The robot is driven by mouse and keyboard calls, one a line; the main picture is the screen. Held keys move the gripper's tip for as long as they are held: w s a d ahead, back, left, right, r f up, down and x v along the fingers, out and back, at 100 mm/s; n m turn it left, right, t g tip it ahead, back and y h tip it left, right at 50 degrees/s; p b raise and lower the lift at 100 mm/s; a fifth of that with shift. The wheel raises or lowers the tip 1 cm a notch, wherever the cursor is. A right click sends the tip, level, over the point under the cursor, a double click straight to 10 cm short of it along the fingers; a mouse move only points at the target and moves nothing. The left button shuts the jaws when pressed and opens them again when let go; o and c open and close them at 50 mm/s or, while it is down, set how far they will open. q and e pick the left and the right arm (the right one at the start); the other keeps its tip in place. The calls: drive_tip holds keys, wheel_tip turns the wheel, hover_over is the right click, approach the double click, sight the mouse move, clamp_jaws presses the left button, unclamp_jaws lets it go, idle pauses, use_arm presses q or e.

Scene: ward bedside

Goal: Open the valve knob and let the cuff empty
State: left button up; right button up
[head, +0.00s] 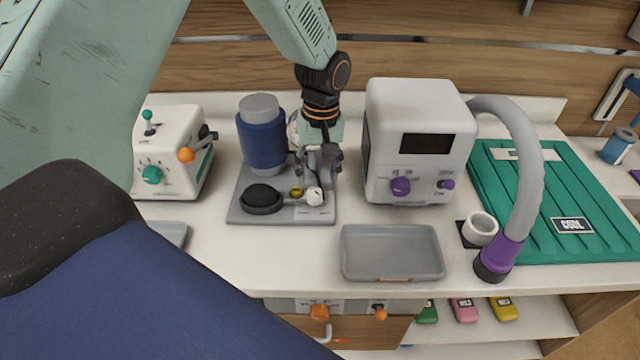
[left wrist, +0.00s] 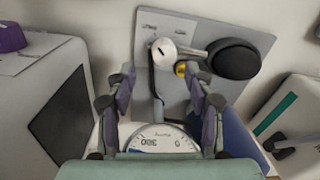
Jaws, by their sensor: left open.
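A white round knob (head: 314,196) with a dark mark stands at the front of a grey base plate (head: 290,214); it also shows in the left wrist view (left wrist: 163,50). A brass-coloured fitting (head: 296,191) and a black bulb (head: 262,198) sit to its left. The blue cuff (head: 262,145) wraps a grey cylinder at the back of the plate. A dial gauge (left wrist: 158,139) shows between my fingers in the wrist view; its needle is too small to read. My left gripper (head: 318,160) is open and empty, above and behind the knob, apart from it. My right gripper is not in view.
A white machine with purple knobs (head: 412,130) stands close to the right of my left gripper. A white box with a green knob (head: 170,160) stands on the left. A grey tray (head: 392,270) lies in front. A green pad (head: 580,235) and a grey hose (head: 530,170) are at right.

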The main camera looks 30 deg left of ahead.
sight(316, 190)
use_arm(q)
drive_tip(key=f, duration=0.1)
drive_tip(key=s+f, duration=0.1)
drive_tip(key=f, duration=0.2)
drive_tip(key=shift+s+a, duration=0.25)
drive_tip(key=shift+a, duration=0.05)
drive_tip(key=shift+w+d+f, duration=0.2)
drive_tip(key=shift+w+f, duration=0.25)
drive_tip(key=shift+w, duration=0.05)
drive_tip(key=shift+s+a+r, duration=0.15)
drive_tip(key=shift+s+a, duration=0.05)
drive_tip(key=shift+s, duration=0.15)
drive_tip(key=c, duration=0.4)
drive_tip(key=shift+c, duration=0.8)
drive_tip(key=shift+w+d, duration=0.2)
drive_tip(key=shift+c, duration=1.4)
drive_tip(key=shift+s, duration=0.1)
clamp_jaws()
